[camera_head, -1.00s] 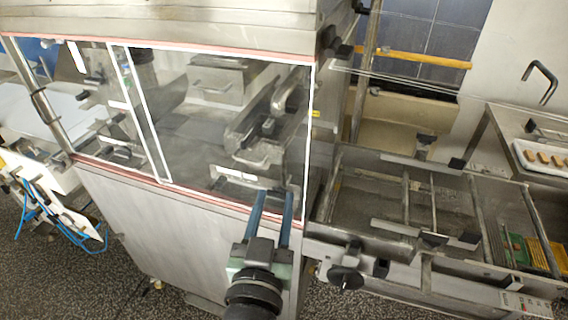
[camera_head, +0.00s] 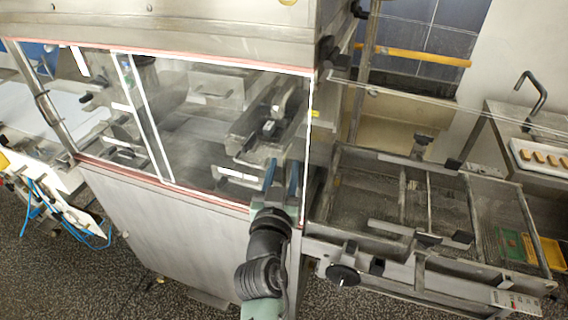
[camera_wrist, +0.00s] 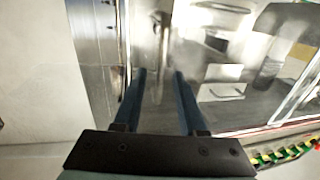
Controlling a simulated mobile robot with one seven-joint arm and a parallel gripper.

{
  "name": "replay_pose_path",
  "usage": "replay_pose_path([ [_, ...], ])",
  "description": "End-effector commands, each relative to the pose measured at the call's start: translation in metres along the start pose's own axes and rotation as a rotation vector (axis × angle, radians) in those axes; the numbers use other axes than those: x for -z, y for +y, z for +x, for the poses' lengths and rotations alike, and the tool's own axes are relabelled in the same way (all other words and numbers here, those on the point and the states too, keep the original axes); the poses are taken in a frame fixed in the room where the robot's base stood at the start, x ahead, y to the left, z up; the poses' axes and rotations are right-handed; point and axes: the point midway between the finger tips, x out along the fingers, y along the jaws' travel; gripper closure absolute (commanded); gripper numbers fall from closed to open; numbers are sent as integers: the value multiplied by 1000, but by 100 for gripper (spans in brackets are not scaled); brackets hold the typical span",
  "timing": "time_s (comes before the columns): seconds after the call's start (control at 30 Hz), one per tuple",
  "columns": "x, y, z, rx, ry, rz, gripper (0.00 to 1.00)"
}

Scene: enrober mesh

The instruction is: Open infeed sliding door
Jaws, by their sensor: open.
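The sliding door is a clear panel (camera_head: 205,125) with white edge strips, set in a red-lined frame on the front of the steel machine. Its right white edge (camera_head: 307,150) stands near the machine's right corner. A white label-like strip (camera_head: 240,175) shows low on the right part of the panel. My gripper (camera_head: 281,172) is open, its two blue fingers apart and in front of the lower right of the panel, just left of that edge.
A steel conveyor frame (camera_head: 400,205) with knobs and bars stands right of the machine. A tray (camera_head: 540,155) of small brown pieces sits on a side table. Blue cables (camera_head: 55,210) hang at the left. Speckled floor (camera_head: 100,270) is open at the front left.

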Motion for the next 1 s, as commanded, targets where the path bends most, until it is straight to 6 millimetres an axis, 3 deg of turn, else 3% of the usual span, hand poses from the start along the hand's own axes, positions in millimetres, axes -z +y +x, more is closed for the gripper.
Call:
replay_pose_path([
  [0.4, 0, 0, 7, -1, 0, -1, 59],
  [0.63, 0, 0, 7, 0, 0, 0, 100],
  [1.0, 0, 0, 6, 0, 0, 0, 100],
])
